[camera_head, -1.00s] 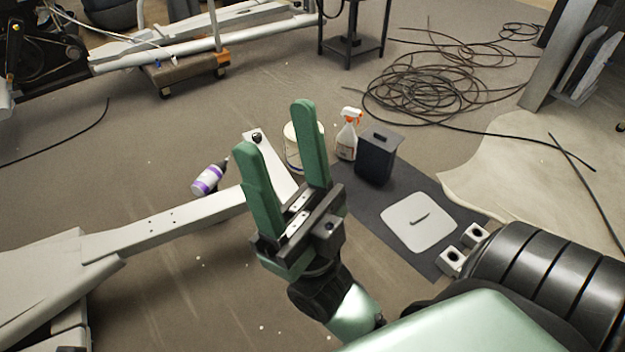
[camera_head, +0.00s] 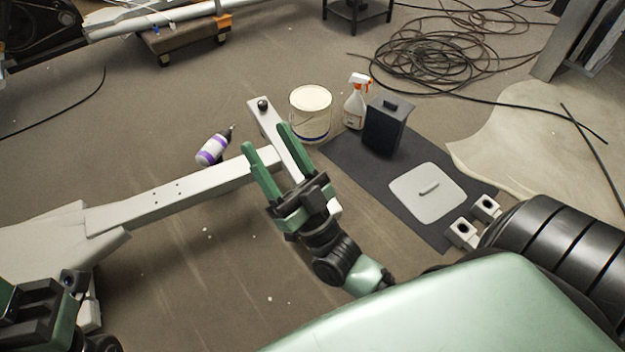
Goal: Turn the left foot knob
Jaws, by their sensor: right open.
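A small dark knob (camera_head: 263,104) sits on the far end of a white foot bar (camera_head: 272,128), which joins a long white beam (camera_head: 190,190). Nothing covers the knob. My right gripper (camera_head: 265,138) is open and empty. Its two green fingers point up the picture toward the knob, with the tips a little below it in the picture and apart from it. The fingers overlap part of the white bar; I cannot tell their height above it. Part of my left arm and gripper (camera_head: 42,312) shows at the lower left; its fingers are not clear.
A white bucket (camera_head: 311,118), a spray bottle (camera_head: 355,103) and a dark bin (camera_head: 385,128) stand right of the knob. A purple-banded bottle (camera_head: 214,148) lies left. A grey lid (camera_head: 428,192) lies on a dark mat (camera_head: 345,158). Coiled cable (camera_head: 430,50) covers the floor behind.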

